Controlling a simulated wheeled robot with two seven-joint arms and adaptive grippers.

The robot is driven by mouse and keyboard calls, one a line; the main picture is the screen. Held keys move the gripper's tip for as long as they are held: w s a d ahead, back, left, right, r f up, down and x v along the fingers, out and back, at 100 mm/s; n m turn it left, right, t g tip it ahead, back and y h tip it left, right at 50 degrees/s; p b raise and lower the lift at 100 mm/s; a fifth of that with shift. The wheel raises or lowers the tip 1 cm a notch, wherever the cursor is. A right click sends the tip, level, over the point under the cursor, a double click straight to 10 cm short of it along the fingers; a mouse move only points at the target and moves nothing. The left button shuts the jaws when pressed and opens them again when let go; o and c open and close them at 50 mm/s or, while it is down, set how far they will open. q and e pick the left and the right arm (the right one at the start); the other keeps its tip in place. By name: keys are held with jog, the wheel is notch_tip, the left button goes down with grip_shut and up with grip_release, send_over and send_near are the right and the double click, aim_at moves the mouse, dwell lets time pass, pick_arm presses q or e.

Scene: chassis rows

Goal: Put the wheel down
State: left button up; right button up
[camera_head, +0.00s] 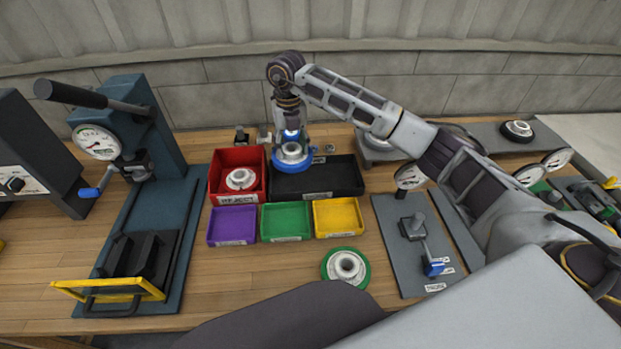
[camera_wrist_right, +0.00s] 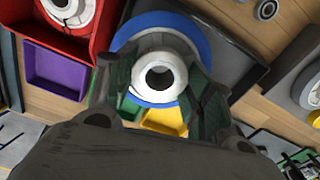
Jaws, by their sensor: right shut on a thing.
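My right gripper (camera_head: 291,138) points down over the left end of the black tray (camera_head: 335,184) in the head view. It is shut on the raised white hub of a blue-rimmed wheel (camera_head: 291,162). In the right wrist view the wheel's hub (camera_wrist_right: 160,75) sits between the fingers, with its blue rim around it. I cannot tell whether the wheel touches the tray floor. The fingertips are small and partly hidden in the head view. My left gripper is not in view.
A red bin (camera_head: 217,187) left of the tray holds another wheel (camera_head: 240,179). Purple (camera_head: 232,226), green (camera_head: 286,222) and yellow (camera_head: 338,218) bins stand in front. A green-rimmed wheel (camera_head: 346,266) lies on the wooden table. A blue press (camera_head: 140,130) stands left; a grey gauge plate (camera_head: 410,255) lies right.

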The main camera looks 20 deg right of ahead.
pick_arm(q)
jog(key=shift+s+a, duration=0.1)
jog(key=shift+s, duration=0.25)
pick_arm(e)
notch_tip(320, 180, down, 6)
jog(key=shift+f, duration=0.1)
jog(key=shift+f, duration=1.8)
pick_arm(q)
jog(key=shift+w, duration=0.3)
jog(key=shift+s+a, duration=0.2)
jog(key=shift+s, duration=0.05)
pick_arm(e)
jog(key=shift+f, duration=0.15)
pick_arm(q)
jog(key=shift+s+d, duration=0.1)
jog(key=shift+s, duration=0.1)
pick_arm(e)
jog(key=o, duration=1.3)
